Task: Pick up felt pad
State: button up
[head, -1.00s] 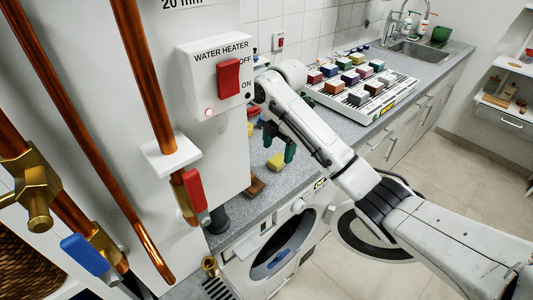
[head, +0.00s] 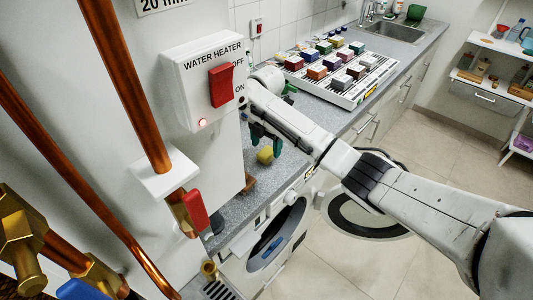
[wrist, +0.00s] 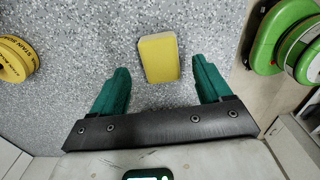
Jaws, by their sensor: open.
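A small yellow pad-like block (wrist: 159,57), which I take to be the felt pad, lies on the speckled grey worktop (wrist: 90,30). In the wrist view it sits between and slightly beyond the fingertips of my gripper (wrist: 160,70), with a gap on both sides. My gripper has green fingers, spread open and empty. In the head view the yellow block (head: 265,156) shows just below my gripper (head: 267,139), near the front edge of the worktop. The height of the fingertips above the worktop is hard to tell.
A round yellow labelled item (wrist: 15,60) lies left and green round items (wrist: 283,35) lie right in the wrist view. The water heater box (head: 205,75) stands close left of my arm. A white tray (head: 352,97) of coloured blocks lies behind. A brown object (head: 250,183) is partly hidden.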

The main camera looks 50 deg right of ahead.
aim_at(267, 151)
jog(key=shift+d+f, duration=0.1)
jog(key=shift+f, duration=1.5)
jog(key=c, duration=1)
